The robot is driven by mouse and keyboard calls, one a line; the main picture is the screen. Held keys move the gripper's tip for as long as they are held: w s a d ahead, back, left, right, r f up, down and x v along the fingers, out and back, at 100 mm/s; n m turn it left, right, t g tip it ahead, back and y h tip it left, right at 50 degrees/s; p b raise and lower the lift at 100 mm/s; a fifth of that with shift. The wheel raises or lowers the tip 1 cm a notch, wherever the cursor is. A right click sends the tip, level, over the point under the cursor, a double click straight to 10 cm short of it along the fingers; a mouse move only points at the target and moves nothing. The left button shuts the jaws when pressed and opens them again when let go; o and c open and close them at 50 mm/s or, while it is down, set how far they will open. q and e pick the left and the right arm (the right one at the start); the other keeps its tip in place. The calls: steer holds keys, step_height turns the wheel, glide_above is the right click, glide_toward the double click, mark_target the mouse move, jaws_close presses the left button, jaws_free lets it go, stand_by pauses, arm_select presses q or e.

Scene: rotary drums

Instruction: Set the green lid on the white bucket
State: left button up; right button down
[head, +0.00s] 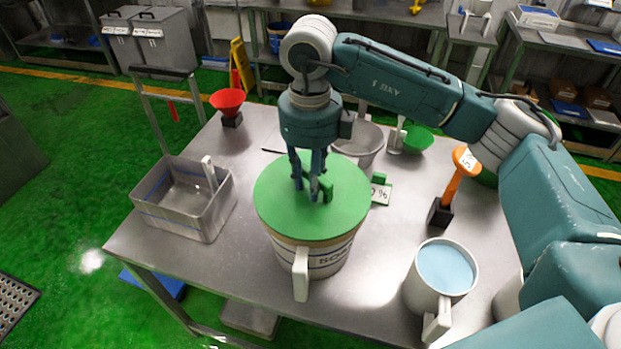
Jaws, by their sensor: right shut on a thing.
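The green lid (278,208) is a flat round disc with a small upright green handle. It lies over the top of the white bucket (315,262), which has dark lettering and a handle on its front. The lid looks level; whether it rests fully on the rim, I cannot tell. My right gripper (312,192) points down over the middle of the lid and is shut on its handle. The bucket's opening is hidden under the lid. My left gripper is not in view.
A grey tub (187,198) stands at the table's left. A red funnel (228,101) is at the back left. An orange-handled tool (458,185) and a mug with a blue top (440,275) stand on the right. A grey bowl (362,139) and green bowl (416,139) are behind.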

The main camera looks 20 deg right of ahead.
steer(key=c, duration=1.4)
jaws_free()
steer(key=shift+o, duration=0.2)
step_height(320, 180, up, 12)
steer(key=shift+r, duration=0.1)
